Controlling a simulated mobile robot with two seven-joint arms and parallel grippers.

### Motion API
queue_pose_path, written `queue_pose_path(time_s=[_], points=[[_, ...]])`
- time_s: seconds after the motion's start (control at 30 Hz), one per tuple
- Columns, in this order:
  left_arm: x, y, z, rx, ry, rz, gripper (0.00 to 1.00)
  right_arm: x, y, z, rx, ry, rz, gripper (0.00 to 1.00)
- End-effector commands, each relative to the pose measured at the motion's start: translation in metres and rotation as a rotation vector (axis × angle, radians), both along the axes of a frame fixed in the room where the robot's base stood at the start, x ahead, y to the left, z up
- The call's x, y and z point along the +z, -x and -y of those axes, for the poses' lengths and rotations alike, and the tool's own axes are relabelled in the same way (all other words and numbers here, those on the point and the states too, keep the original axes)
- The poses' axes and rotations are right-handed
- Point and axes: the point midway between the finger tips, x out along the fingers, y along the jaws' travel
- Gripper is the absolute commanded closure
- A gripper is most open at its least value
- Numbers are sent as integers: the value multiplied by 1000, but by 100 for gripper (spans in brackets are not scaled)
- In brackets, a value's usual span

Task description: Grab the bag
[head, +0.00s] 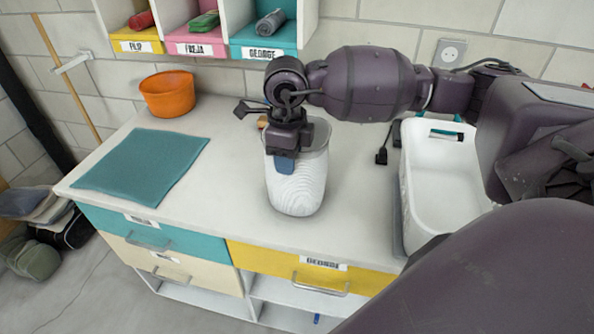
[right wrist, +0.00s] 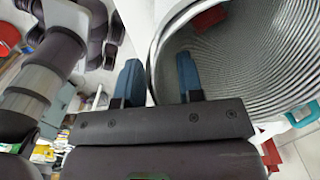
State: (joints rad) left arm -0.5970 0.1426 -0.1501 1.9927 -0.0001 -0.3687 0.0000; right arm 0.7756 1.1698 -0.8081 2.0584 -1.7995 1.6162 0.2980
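A dark bag-like item (head: 72,230) lies on the floor at the far left, beside the counter; I cannot tell for sure that it is a bag. My right gripper (head: 285,155) is far from it, above the counter at the rim of a white bin (head: 297,195). In the right wrist view, the blue fingers of the right gripper (right wrist: 158,82) are apart, with the ribbed bin's rim (right wrist: 152,60) between them, one finger outside and one inside. I cannot tell whether they touch it. My left gripper is not in view.
The counter holds a teal mat (head: 142,165), an orange bowl (head: 168,95) and a white basket (head: 440,165) at right. Cubbies with rolled cloths (head: 270,25) hang above. Folded items (head: 35,258) lie on the floor at left. The counter's front middle is clear.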

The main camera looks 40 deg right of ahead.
Motion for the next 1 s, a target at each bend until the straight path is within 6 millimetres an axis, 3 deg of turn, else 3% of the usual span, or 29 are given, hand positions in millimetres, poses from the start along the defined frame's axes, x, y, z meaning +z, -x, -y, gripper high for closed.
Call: queue_pose_path(time_s=[0.27, 0.5, 1.0], points=[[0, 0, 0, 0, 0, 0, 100, -2, 0, 0, 0, -1, 1, 67], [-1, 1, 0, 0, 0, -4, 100, -2, 0, 0, 0, -1, 1, 100], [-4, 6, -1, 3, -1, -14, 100, 2, 0, 0, 0, -1, 2, 100]])
